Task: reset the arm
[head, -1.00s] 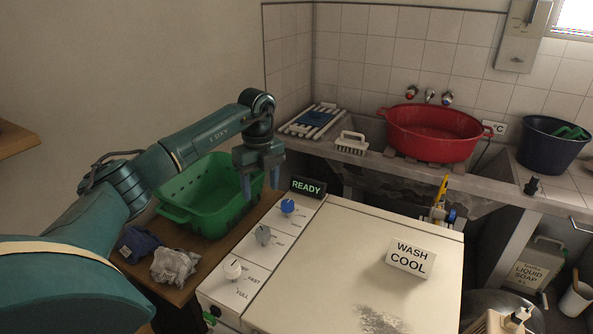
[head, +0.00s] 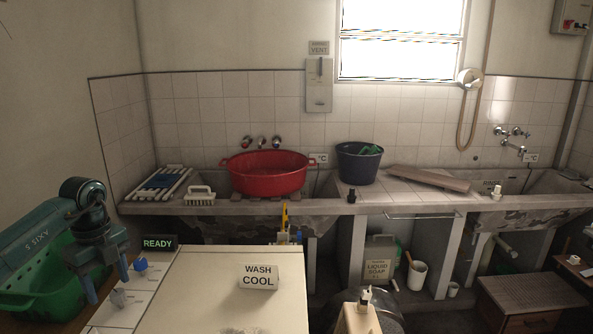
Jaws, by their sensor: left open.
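My left gripper (head: 107,284) is at the lower left, pointing down with its two fingers apart and nothing between them. It hangs in front of the green basket (head: 48,290) and just left of the washing machine's control panel (head: 130,300). My left arm comes in from the left edge, bent at the elbow. My right gripper is out of view.
Behind stand a red basin (head: 266,175), a brush (head: 199,196) and a dark bucket (head: 358,163) on the concrete washtub (head: 330,206). A soap bottle (head: 360,318) is at front.

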